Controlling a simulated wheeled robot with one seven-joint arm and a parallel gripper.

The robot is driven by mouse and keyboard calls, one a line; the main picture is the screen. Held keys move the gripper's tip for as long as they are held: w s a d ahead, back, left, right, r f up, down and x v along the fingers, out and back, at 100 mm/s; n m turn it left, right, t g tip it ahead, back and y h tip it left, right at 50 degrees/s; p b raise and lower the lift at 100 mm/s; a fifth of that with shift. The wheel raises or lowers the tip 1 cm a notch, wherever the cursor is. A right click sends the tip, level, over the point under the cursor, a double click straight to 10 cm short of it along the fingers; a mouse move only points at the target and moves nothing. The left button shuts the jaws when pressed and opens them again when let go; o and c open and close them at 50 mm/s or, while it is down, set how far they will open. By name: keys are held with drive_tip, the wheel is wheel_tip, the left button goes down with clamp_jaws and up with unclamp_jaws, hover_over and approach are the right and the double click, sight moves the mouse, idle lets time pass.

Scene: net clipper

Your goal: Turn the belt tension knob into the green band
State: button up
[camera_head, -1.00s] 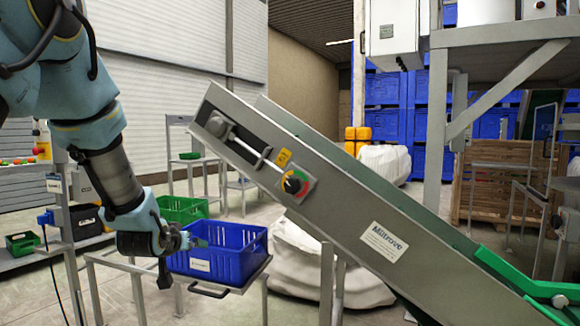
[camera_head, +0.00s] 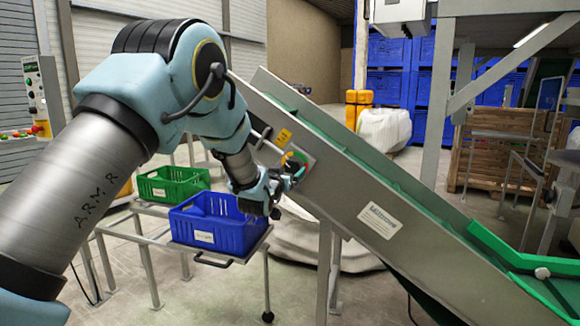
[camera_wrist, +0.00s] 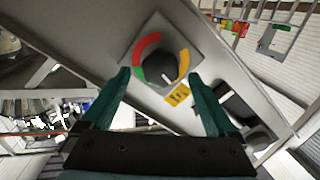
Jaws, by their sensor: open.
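The belt tension knob (camera_wrist: 157,68) is a dark round knob with a white pointer mark, on a plate on the inclined conveyor's side. Around it in the wrist view runs a dial (camera_wrist: 147,42) with red, green and orange-yellow parts. The white mark points toward the lower right, near the yellow warning label, away from the green part at the lower left. My gripper (camera_wrist: 163,92) is open, its two green fingers on either side of the knob in the picture; I cannot tell whether they touch it. In the head view my gripper (camera_head: 290,182) is at the dial plate and hides most of the knob.
The conveyor (camera_head: 400,250) slopes down to the right. A blue crate (camera_head: 215,235) and a green crate (camera_head: 172,187) stand on a metal stand below and left of my gripper. A rod and bracket (camera_wrist: 240,105) lie beside the dial.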

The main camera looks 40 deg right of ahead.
drive_tip(key=shift+x, duration=1.05)
drive_tip(key=shift+a, duration=0.1)
drive_tip(key=c, duration=1.4)
drive_tip(key=shift+o, duration=0.2)
drive_tip(key=shift+f, duration=0.1)
